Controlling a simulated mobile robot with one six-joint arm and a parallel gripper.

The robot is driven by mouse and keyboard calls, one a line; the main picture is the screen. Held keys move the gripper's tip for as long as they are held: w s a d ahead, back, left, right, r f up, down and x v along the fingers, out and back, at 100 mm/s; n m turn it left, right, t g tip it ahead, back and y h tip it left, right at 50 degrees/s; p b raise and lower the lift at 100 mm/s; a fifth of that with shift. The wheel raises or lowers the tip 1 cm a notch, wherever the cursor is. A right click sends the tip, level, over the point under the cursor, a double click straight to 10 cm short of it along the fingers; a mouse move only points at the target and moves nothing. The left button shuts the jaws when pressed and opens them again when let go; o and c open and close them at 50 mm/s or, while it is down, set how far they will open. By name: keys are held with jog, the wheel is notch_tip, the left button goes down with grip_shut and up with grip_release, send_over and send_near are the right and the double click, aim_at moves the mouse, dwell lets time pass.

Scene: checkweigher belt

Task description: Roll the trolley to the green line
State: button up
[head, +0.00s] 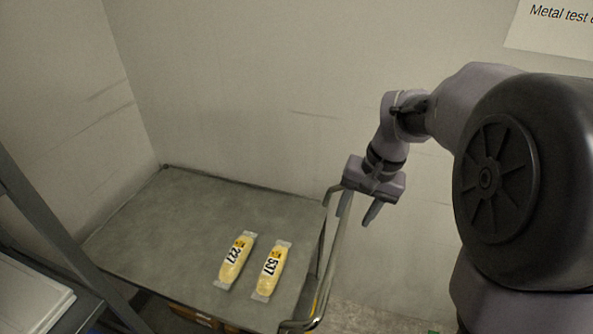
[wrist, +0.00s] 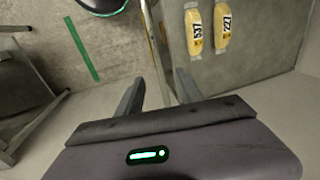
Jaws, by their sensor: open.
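The trolley (head: 190,215) has a flat grey top and stands against the wall corner. Its metal push handle (head: 336,250) rises at its right end. My gripper (head: 358,212) is open at the top of the handle, fingers pointing down. In the wrist view the handle bar (wrist: 153,45) runs between the two open fingers (wrist: 158,82); I cannot tell whether either finger touches it. The green line (wrist: 81,48) lies on the floor in the wrist view, on the handle side, apart from the trolley.
Two yellow packs, marked 227 (head: 236,261) and 537 (head: 271,270), lie on the trolley top. A dark metal frame (head: 45,225) and a white tray (head: 30,300) are at the left. Bare floor (wrist: 110,50) lies between the handle and the green line.

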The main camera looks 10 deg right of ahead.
aim_at(335, 255)
jog(key=b+x, duration=0.2)
jog(key=x, duration=0.4)
jog(key=b+x, duration=0.2)
jog(key=x, duration=0.4)
jog(key=d+b+x, duration=0.1)
jog(key=b+x, duration=0.1)
jog(key=x, duration=0.4)
jog(key=shift+f+b, duration=0.4)
jog(key=shift+f, duration=0.05)
jog(key=shift+c, duration=0.2)
grip_shut()
jog(key=shift+d, duration=0.1)
